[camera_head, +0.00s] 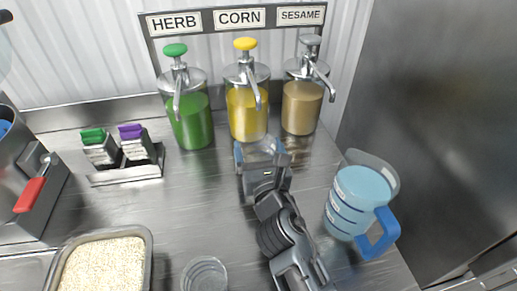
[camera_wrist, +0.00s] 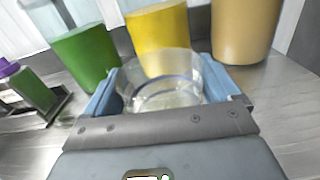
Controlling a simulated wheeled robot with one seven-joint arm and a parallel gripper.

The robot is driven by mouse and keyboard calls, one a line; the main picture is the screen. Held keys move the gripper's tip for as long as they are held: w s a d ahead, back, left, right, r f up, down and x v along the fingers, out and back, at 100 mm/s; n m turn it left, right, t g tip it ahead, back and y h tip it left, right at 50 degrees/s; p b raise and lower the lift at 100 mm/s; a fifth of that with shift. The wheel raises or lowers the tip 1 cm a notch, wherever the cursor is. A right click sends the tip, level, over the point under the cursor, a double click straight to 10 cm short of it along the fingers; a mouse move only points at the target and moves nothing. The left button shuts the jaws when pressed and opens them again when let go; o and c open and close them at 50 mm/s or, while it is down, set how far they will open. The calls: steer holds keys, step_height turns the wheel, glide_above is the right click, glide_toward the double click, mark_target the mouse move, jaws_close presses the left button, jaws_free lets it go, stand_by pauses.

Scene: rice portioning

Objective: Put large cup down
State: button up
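A clear cup (camera_wrist: 165,68) stands between the two blue fingers of my gripper (camera_wrist: 163,92) in the wrist view, and the fingers touch its sides. In the head view my gripper (camera_head: 262,152) is at the back of the counter, just in front of the yellow and sesame dispensers. There the cup is see-through and hard to make out between the fingers. I cannot tell whether its base touches the counter. A second clear cup (camera_head: 204,274) stands at the front edge of the head view, apart from my gripper.
Green (camera_head: 190,120), yellow (camera_head: 247,112) and sesame (camera_head: 301,106) pump dispensers stand along the back. A blue-handled jug (camera_head: 357,200) is at right. A rice pan (camera_head: 148,262) is front left, and a small rack (camera_head: 126,176) holds green and purple-topped items. Bare counter lies left of my arm.

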steer(key=shift+o, duration=0.8)
steer(key=shift+r, duration=0.1)
steer(key=shift+r, duration=0.2)
steer(key=v, duration=1.2)
